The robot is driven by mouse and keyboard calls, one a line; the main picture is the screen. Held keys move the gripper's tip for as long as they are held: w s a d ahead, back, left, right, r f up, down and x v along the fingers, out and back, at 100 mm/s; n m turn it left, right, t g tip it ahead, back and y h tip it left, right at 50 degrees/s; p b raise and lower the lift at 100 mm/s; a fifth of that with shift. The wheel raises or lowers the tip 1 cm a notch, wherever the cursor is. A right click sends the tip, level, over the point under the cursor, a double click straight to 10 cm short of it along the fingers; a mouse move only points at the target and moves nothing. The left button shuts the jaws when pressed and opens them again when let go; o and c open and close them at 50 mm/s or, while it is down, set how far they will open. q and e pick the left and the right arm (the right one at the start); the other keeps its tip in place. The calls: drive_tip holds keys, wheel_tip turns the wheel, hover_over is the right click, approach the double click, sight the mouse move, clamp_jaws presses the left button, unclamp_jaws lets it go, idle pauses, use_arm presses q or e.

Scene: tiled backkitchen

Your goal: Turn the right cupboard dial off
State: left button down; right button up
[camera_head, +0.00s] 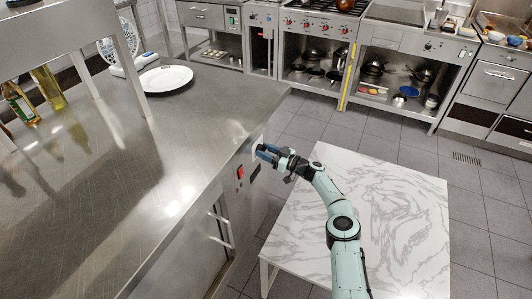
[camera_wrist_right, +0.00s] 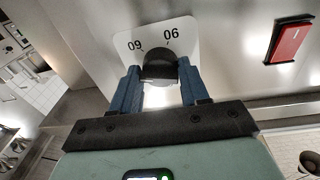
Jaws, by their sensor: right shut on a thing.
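The right cupboard dial is a dark round knob (camera_wrist_right: 160,66) on a white plate (camera_wrist_right: 183,34) marked 09 and 06, on the steel cupboard front. My right gripper (camera_wrist_right: 158,82) has its two blue fingers on either side of the knob and is shut on it. In the head view my right gripper (camera_head: 266,152) is at the cupboard's front face, near its right end, and hides the dial there. My left gripper is in neither view.
A red switch (camera_wrist_right: 289,41) sits beside the dial plate; it also shows in the head view (camera_head: 240,172). A white marble-topped table (camera_head: 400,200) stands under my right arm. The steel counter (camera_head: 130,180) holds a white plate (camera_head: 166,79) and bottles (camera_head: 20,104).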

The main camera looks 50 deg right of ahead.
drive_tip(key=shift+a+f, duration=0.1)
drive_tip(key=shift+f, duration=0.1)
drive_tip(key=o, duration=1)
drive_tip(key=shift+r, duration=0.1)
drive_tip(key=shift+s, duration=0.1)
drive_tip(key=shift+s, duration=0.2)
drive_tip(key=p+v, duration=0.2)
drive_tip(key=v, duration=1.1)
